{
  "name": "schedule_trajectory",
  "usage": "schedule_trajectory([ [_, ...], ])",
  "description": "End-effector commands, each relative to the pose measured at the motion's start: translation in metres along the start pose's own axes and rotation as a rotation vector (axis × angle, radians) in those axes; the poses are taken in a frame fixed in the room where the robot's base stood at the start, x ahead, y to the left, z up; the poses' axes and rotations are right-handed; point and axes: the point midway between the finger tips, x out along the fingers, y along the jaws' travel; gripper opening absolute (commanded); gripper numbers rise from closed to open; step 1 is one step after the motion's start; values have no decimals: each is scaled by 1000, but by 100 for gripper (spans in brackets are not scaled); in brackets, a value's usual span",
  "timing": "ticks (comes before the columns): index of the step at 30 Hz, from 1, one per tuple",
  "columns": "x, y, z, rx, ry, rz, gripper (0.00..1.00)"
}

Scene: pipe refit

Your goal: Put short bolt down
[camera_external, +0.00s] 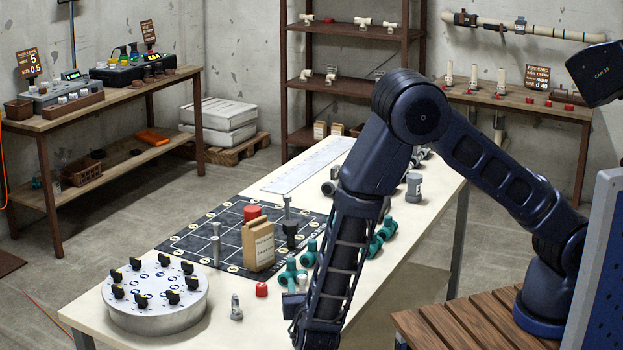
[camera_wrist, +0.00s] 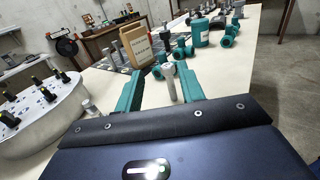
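My gripper (camera_wrist: 158,82) shows two teal fingers spread apart in the wrist view. A grey bolt (camera_wrist: 171,82) with a round head stands upright between them, nearer the right finger, with a clear gap on the left. I cannot tell whether it touches the right finger. In the external view my forearm hides the gripper's fingertips near the front table edge. A small grey bolt (camera_external: 236,308) stands upright beside the round dial stand, and shows in the wrist view (camera_wrist: 88,107) left of the fingers. Which bolt is the short one is not clear.
A round white stand (camera_external: 155,308) with black knobs is at front left. A dark grid mat (camera_external: 190,238) carries a cardboard box (camera_external: 258,244) and upright bolts. A red cap (camera_external: 262,289) and teal pipe fittings (camera_external: 290,274) lie near my arm. Bare white table (camera_external: 240,338) shows in front.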

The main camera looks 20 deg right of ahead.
Motion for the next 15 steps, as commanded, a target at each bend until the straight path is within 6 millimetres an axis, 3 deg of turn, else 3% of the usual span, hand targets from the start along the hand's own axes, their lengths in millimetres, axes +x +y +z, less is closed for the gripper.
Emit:
schedule_trajectory([
  [12, 0, -2, -55, -5, 1, 1, 39],
  [15, 2, -1, -61, -3, 1, 0, 39],
])
